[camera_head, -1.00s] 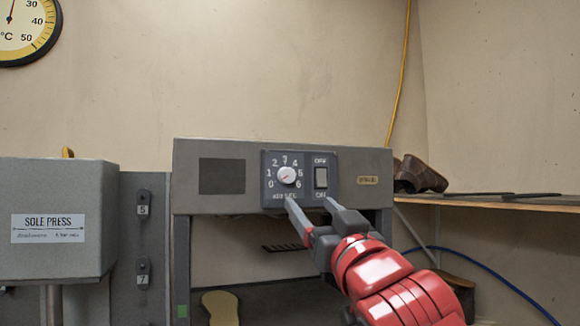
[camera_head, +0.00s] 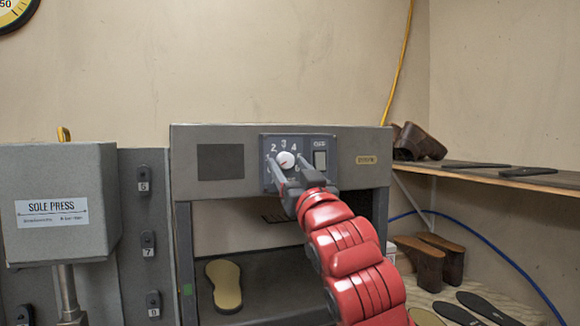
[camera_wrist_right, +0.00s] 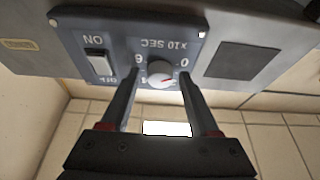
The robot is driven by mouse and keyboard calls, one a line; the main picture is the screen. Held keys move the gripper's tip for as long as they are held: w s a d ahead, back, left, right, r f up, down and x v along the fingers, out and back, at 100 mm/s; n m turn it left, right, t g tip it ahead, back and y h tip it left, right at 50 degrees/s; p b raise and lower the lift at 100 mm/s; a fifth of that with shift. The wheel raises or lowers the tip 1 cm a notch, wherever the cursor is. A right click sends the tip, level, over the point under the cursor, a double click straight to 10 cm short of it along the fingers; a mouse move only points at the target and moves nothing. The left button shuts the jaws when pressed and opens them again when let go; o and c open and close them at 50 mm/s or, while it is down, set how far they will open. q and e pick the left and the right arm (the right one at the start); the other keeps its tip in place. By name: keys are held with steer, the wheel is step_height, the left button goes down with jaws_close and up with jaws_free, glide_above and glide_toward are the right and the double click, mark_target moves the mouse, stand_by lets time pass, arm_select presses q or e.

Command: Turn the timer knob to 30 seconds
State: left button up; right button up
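The timer knob (camera_head: 286,160) is a small round white knob with a thin red mark, on a dark panel (camera_head: 268,142) with a numbered dial marked 0 to 6. In the right wrist view the panel is upside down, reads "x10 SEC", and shows the knob (camera_wrist_right: 161,73) too. I cannot tell exactly which number the red mark points at. My right gripper (camera_head: 287,168) is open, its fingers on either side of the knob. In the wrist view a gap shows between the knob and each finger (camera_wrist_right: 160,78). My left gripper is not in view.
An OFF/ON rocker switch (camera_head: 320,159) sits just right of the dial, close to my right finger. A grey sole press (camera_head: 60,170) stands at the left. A yellow sole (camera_head: 224,284) lies in the opening below. A wooden shelf (camera_head: 555,180) with shoes is at the right.

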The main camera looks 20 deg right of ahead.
jaws_close()
